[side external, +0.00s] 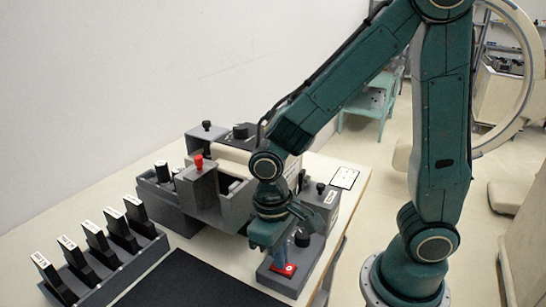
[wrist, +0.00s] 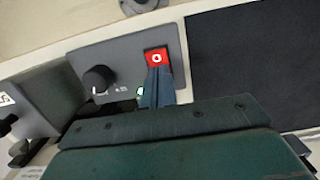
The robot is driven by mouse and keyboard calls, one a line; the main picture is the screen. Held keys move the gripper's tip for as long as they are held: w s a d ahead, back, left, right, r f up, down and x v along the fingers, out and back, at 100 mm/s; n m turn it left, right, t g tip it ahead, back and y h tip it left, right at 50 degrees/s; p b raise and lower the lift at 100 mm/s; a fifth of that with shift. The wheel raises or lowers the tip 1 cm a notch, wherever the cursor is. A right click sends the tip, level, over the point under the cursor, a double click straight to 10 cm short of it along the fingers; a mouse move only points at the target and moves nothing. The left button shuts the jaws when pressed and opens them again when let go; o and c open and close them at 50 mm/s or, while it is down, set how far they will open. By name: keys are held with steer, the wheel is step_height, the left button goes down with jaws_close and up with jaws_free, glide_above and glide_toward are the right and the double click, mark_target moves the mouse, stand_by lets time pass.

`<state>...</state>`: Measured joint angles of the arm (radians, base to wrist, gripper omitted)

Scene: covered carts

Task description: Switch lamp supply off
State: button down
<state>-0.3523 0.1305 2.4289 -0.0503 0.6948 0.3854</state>
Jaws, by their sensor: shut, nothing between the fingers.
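The lamp supply is a grey box with a sloping panel (wrist: 120,60), near the table's right edge in the side view (side external: 272,281). A red switch with a white ring mark (wrist: 157,57) sits on the panel and also shows in the side view (side external: 290,269). A black knob (wrist: 99,79) is to its left in the wrist view. My gripper (wrist: 157,72) is shut and empty, with its blue fingertips at the lower edge of the red switch. It points down in the side view (side external: 281,264). Contact cannot be told, and the fingers hide the switch's lower part.
A larger grey apparatus with a red knob (side external: 198,162) stands behind the supply. A rack of several dark labelled blocks (side external: 97,237) is at the left. A dark mat (side external: 190,285) lies in front. A white card (side external: 344,178) lies at the right table edge.

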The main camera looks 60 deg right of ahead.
mark_target(273, 264)
steer(key=shift+r, duration=0.15)
stand_by(0.3)
step_height(273, 264, up, 14)
steer(key=w, duration=0.1)
steer(key=shift+w, duration=0.35)
stand_by(0.3)
stand_by(0.3)
steer(key=s+d+r+t, duration=0.2)
steer(key=s+d+t, duration=0.3)
steer(key=d, duration=0.3)
steer(key=shift+s+d+r+t, duration=0.25)
steer(key=shift+s+t, duration=0.15)
steer(key=shift+t, duration=0.1)
steer(key=c, duration=2.1)
jaws_free()
steer(key=shift+s+d+t, duration=0.5)
steer(key=shift+s+d, duration=0.05)
